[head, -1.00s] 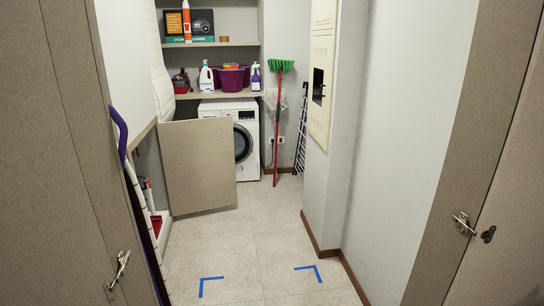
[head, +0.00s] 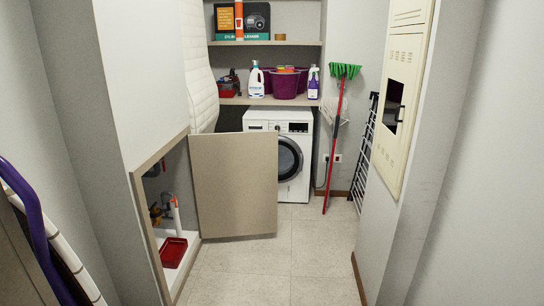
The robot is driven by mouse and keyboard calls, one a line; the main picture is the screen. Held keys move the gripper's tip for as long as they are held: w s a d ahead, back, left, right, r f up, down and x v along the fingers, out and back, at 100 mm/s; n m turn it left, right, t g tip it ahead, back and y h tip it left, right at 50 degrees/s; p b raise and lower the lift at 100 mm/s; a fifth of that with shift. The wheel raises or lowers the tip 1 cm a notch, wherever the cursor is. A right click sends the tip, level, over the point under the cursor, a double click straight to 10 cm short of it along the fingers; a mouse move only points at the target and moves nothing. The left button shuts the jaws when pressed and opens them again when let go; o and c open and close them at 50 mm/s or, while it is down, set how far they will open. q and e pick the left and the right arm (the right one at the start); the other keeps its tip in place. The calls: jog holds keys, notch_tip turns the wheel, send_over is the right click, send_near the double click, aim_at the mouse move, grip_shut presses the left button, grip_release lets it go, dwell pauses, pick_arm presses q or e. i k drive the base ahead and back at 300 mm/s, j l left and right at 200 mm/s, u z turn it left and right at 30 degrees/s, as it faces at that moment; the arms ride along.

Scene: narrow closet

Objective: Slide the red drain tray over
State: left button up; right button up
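The red drain tray (head: 174,252) lies on the white floor of a low cupboard on the left. It sits near the cupboard's front opening, below an upright white pipe with an orange-red part (head: 175,212). The cupboard door (head: 235,186) stands open to the right of the opening. The cupboard's left frame hides part of the inside. Neither of my grippers is in view.
The tiled floor (head: 270,270) ahead is clear. A washing machine (head: 293,150) stands at the back, with a broom (head: 336,140) and folded rack (head: 365,150) to its right. Purple and white poles (head: 45,240) lean at the lower left.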

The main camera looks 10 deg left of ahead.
aim_at(172, 250)
jog(key=i+l+u, duration=0.2)
jog(key=i+u, duration=0.3)
jog(key=i+l+u, duration=0.35)
jog(key=u, duration=0.15)
jog(key=i+l+u, duration=0.3)
jog(key=l+u, duration=0.2)
jog(key=i+l+u, duration=0.1)
jog(key=l, duration=0.15)
jog(key=i+l+u, duration=0.1)
jog(key=l, duration=0.15)
